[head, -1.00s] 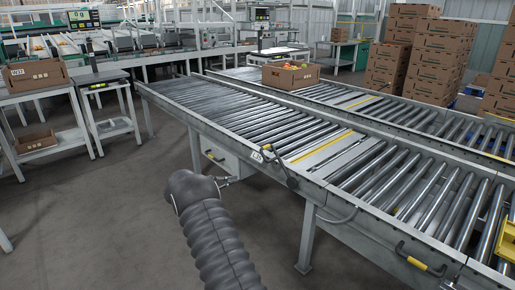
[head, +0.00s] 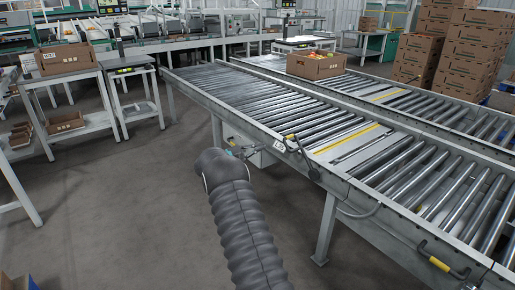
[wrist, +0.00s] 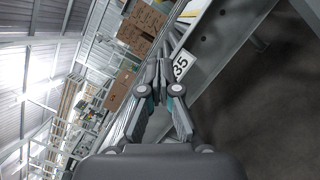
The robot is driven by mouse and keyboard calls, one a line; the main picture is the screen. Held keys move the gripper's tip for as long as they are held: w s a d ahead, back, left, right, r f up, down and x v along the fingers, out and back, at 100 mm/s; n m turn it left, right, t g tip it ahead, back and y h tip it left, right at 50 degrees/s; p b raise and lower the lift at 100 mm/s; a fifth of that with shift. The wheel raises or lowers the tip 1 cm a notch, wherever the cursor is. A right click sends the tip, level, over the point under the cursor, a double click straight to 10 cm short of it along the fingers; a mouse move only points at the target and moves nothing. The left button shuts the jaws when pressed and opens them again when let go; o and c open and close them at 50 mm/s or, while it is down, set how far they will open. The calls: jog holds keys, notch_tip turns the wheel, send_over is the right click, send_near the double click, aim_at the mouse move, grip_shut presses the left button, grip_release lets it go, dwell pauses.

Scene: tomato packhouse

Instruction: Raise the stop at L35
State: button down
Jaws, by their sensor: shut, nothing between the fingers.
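The L35 label (head: 279,144) is a small white plate on the near side rail of the roller conveyor. My gripper (head: 243,153) is partly hidden behind my grey-sleeved arm, left of the label. In the wrist view my gripper (wrist: 160,68) is shut and empty, its fingertips overlapping the picture just left of the label, which reads "35" (wrist: 181,65). The lever is not clear there.
A carton of tomatoes (head: 316,65) sits on the far conveyor line. Another yellow-marked handle (head: 438,263) is on the near rail at lower right. A conveyor leg (head: 326,228) stands below the rail. Tables with cartons (head: 66,60) are at left; the floor between is clear.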

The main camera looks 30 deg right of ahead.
jog(key=s+d+r+p, duration=0.1)
jog(key=s+d+r, duration=0.2)
jog(key=d, duration=0.3)
jog(key=shift+s+d, duration=0.4)
jog(key=shift+s, duration=0.2)
jog(key=shift+a+r, duration=0.15)
